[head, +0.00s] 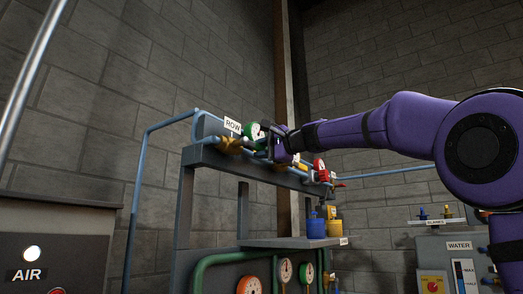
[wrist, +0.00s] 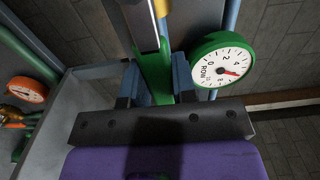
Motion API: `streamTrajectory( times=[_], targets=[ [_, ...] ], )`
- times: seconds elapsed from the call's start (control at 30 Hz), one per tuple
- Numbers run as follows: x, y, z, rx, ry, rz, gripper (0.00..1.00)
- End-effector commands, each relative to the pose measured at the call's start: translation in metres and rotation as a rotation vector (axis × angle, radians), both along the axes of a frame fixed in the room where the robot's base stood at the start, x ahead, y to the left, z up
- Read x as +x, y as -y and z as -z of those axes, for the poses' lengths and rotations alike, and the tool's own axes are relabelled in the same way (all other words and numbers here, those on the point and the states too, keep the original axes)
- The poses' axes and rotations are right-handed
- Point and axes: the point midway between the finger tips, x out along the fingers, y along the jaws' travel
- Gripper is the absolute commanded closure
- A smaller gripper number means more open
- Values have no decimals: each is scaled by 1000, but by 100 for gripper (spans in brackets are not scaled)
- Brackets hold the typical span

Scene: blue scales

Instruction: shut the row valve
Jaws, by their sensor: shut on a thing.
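The row valve (head: 231,145) is a brass body on the blue pipe at the left of the rack, under the ROW sign (head: 232,126). Its green lever (wrist: 155,72) lies between my two fingers in the wrist view. My gripper (wrist: 155,82) is shut on that lever. In the head view my gripper (head: 268,143) is at the rack top, right of the valve body, and the lever is hidden there. The green-rimmed ROW gauge (wrist: 223,59) is right of my fingers, its red needle off to the right side of the dial; it also shows in the head view (head: 254,131).
A red gauge and red valve (head: 321,170) sit farther right on the rack. Blue and yellow containers (head: 316,228) stand on the shelf (head: 285,243) below. More gauges (head: 250,285) are underneath. A WATER panel (head: 455,262) is at right, an AIR panel (head: 60,250) at left.

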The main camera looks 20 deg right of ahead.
Motion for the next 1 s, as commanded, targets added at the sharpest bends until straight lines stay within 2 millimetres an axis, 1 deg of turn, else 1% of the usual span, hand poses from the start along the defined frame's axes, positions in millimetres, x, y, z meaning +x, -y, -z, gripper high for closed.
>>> streamTrajectory(
  times=[0.17, 0.37, 0.67, 1.0],
  targets=[
    [0, 0, 2, 20, -16, 0, 100],
    [-1, -1, 10, 95, -70, -1, 100],
    [-4, -5, 29, 301, -221, -1, 100],
    [-11, -15, 51, 564, -412, -1, 100]
  ],
)
